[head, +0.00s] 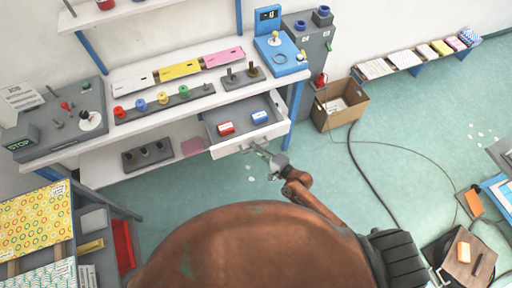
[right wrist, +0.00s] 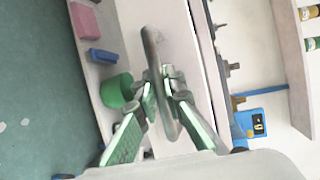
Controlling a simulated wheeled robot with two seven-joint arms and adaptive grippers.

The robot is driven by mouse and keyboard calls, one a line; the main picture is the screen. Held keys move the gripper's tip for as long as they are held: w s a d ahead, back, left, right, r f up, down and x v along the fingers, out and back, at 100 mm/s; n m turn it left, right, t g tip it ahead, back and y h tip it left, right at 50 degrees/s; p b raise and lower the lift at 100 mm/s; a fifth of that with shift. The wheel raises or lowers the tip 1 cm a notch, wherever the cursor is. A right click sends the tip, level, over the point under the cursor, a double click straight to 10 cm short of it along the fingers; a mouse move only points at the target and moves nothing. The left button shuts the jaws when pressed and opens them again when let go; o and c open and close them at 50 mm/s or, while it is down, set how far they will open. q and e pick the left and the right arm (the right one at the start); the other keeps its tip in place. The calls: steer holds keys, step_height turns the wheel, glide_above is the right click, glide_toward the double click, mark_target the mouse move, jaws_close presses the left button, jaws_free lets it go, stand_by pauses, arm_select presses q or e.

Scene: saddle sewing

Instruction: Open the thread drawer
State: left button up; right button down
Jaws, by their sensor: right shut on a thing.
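The thread drawer (head: 228,149) is a white drawer under the right end of the white bench. It stands pulled out, with its inside visible in the head view. My right gripper (head: 260,149) is at the drawer's front. In the right wrist view its fingers (right wrist: 163,88) are shut on the grey bar handle (right wrist: 153,48) of the drawer's white front (right wrist: 186,35). My left gripper is not in view.
A cardboard box (head: 340,104) stands on the floor right of the bench, beside a grey cabinet (head: 313,48). A black cable (head: 358,165) runs over the floor. A lower shelf (head: 112,170) lies under the bench. The green floor in front of the drawer is mostly clear.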

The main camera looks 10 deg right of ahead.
steer(key=c, duration=2.3)
jaws_free()
steer(key=v, duration=1.2)
steer(key=s+d+f+n+g+h, duration=0.1)
steer(key=d+f+n+h, duration=0.1)
steer(key=d+f, duration=0.5)
steer(key=s+d+f+n+g+h, duration=0.1)
steer(key=s+d+f+h, duration=0.15)
steer(key=f, duration=0.85)
steer(key=s+d+f+n+g+h, duration=0.1)
steer(key=s+d+f+n+g, duration=0.2)
steer(key=f, duration=0.4)
steer(key=s+d+f+n+h, duration=0.1)
steer(key=s+d+f+h, duration=0.1)
steer(key=s+d+f, duration=0.35)
steer(key=s+f+n+g, duration=0.2)
steer(key=s+f, duration=0.4)
steer(key=s, duration=0.4)
steer(key=s+a+f+n+g+h, duration=0.1)
steer(key=s+f+n+g, duration=0.1)
steer(key=s+f, duration=0.4)
steer(key=s+a+f+n+g, duration=0.1)
steer(key=s+f, duration=0.4)
steer(key=s, duration=1.1)
steer(key=shift+f+n+g+h, duration=0.4)
steer(key=shift+n+g, duration=0.5)
steer(key=shift+g, duration=0.3)
